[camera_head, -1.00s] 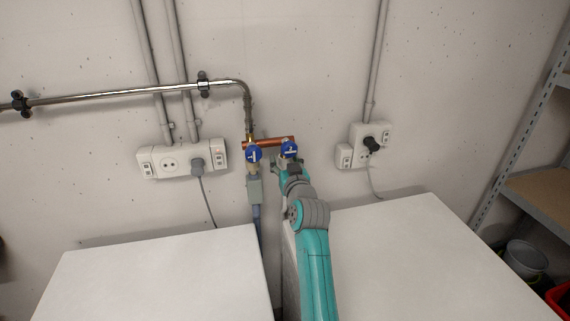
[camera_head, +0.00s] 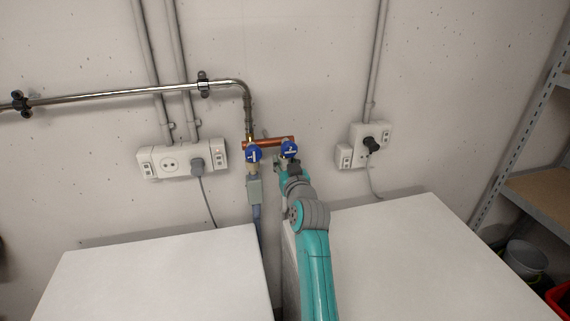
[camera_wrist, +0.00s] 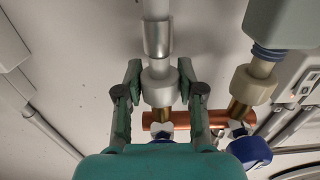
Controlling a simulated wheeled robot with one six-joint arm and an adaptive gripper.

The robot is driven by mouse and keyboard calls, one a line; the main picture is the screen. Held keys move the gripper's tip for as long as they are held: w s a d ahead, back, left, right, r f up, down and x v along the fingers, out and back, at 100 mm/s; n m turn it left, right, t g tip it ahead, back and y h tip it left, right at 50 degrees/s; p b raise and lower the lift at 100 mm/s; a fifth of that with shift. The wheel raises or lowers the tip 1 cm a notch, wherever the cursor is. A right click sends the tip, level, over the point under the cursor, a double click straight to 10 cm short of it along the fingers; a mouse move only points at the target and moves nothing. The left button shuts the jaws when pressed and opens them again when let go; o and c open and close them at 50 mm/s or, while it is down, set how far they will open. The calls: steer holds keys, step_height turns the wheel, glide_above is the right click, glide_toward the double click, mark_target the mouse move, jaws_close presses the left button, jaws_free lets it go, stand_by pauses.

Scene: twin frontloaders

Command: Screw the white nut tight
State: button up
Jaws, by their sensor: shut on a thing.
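The white nut (camera_wrist: 158,88) sits in the middle of the wrist view, between the hose's metal sleeve (camera_wrist: 157,40) and the brass end of a tap on the copper pipe (camera_wrist: 182,119). My gripper (camera_wrist: 160,76) is shut on the nut, one finger on each side. In the head view my gripper (camera_head: 283,165) is just below the right blue-handled tap (camera_head: 290,148), and my wrist hides the nut there. A second white nut (camera_wrist: 249,86) sits on the neighbouring tap, with a hose joined to it.
The left blue-handled tap (camera_head: 254,154) stands close beside my gripper. Two white machine tops (camera_head: 165,280) (camera_head: 410,255) flank my arm, with a narrow gap between them. Wall sockets (camera_head: 183,160) (camera_head: 364,146) with plugs and cables are on both sides.

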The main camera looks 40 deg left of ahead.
steer(key=shift+w+n+g+y, duration=0.1)
steer(key=shift+n+g+y, duration=0.6)
steer(key=shift+g, duration=0.2)
steer(key=shift+n+g+y, duration=0.9)
steer(key=shift+n+g, duration=0.4)
steer(key=shift+g, duration=0.5)
steer(key=o, duration=1)
steer(key=shift+a+g, duration=0.1)
steer(key=shift+g, duration=0.2)
steer(key=shift+c, duration=0.2)
steer(key=v, duration=0.7)
